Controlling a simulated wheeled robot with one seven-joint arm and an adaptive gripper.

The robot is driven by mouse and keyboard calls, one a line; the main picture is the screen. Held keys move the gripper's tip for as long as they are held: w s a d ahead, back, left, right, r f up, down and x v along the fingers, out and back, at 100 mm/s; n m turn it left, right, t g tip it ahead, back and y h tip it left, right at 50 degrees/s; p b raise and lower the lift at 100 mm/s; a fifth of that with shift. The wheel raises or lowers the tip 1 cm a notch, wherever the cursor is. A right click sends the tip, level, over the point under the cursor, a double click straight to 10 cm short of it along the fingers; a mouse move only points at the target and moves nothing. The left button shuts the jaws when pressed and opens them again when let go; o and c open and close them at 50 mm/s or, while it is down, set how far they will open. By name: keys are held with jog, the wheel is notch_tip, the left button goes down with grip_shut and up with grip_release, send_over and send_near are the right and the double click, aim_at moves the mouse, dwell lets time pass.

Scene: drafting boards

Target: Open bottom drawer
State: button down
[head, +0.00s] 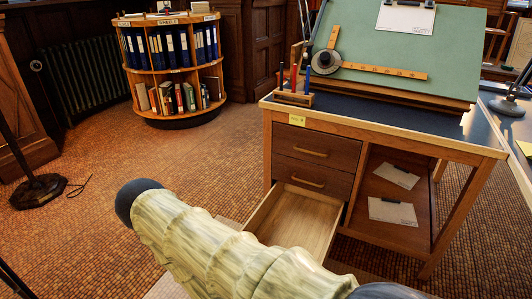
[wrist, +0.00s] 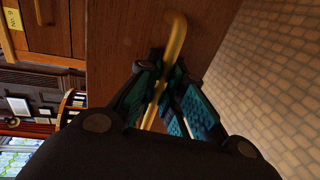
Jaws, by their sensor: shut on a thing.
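The bottom drawer (head: 298,218) of the wooden drafting desk (head: 425,130) stands pulled out, and its pale inside is empty. Its front is hidden behind my arm in the head view. In the wrist view the wooden drawer front (wrist: 125,30) shows close up with a brass bar handle (wrist: 176,35). My gripper (wrist: 165,97) has its teal-padded fingers closed around this handle, one on each side. My gripper is not visible in the head view.
Two closed drawers, the upper (head: 317,150) and the middle (head: 314,176), sit above the open one. An open shelf (head: 395,200) with papers is to the right. A round bookcase (head: 170,70) stands behind on the left. Tiled floor (head: 100,200) is free at left.

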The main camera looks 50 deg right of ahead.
jog(key=shift+w+a, duration=0.1)
jog(key=shift+w, duration=0.15)
jog(key=c, duration=1.7)
grip_release()
jog(key=shift+o, duration=0.9)
jog(key=shift+s, duration=0.15)
jog(key=v, duration=1.2)
jog(key=shift+f, duration=0.1)
